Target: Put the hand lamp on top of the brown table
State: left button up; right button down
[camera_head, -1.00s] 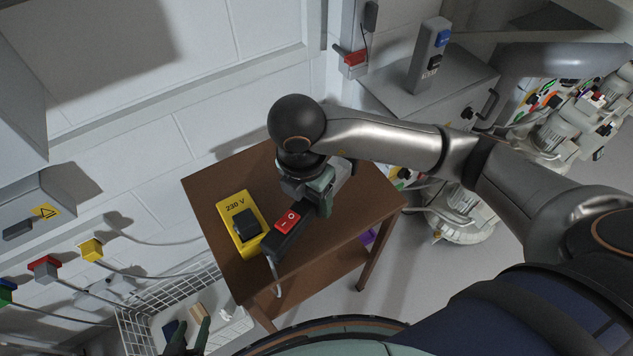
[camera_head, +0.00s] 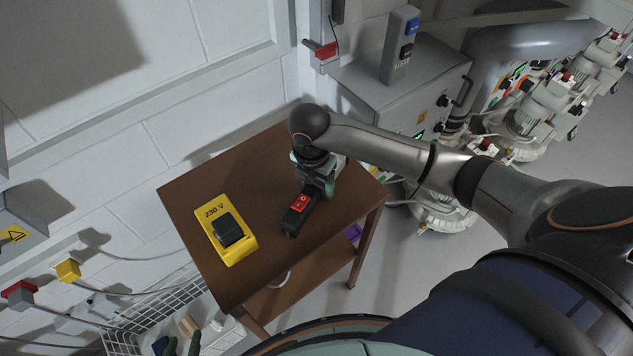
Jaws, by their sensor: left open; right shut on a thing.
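The hand lamp (camera_head: 293,220) is a black bar with a red switch marked I and O. My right gripper (camera_head: 318,185) is shut on its far end. The lamp is over the right part of the brown table top (camera_head: 250,265), right of a yellow 230 V box. I cannot tell whether it touches the wood. My arm and gripper hide its far end. My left gripper (camera_head: 182,346) shows only as green fingertips at the bottom edge, apart, by the white basket and away from the lamp.
The yellow 230 V box (camera_head: 211,215) with a black part on it takes up the table's left side. A white wire basket (camera_head: 128,322) stands below left. A grey cabinet (camera_head: 375,75) is behind the table. The table's back left is clear.

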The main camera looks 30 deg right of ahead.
aim_at(313, 188)
jog(key=shift+f, duration=0.2)
jog(key=shift+c, duration=0.4)
grip_release()
notch_tip(313, 188, up, 12)
jog(key=a, duration=0.1)
jog(key=shift+s+a+r, duration=0.15)
jog(key=shift+s+a, duration=0.05)
jog(key=shift+s, duration=0.2)
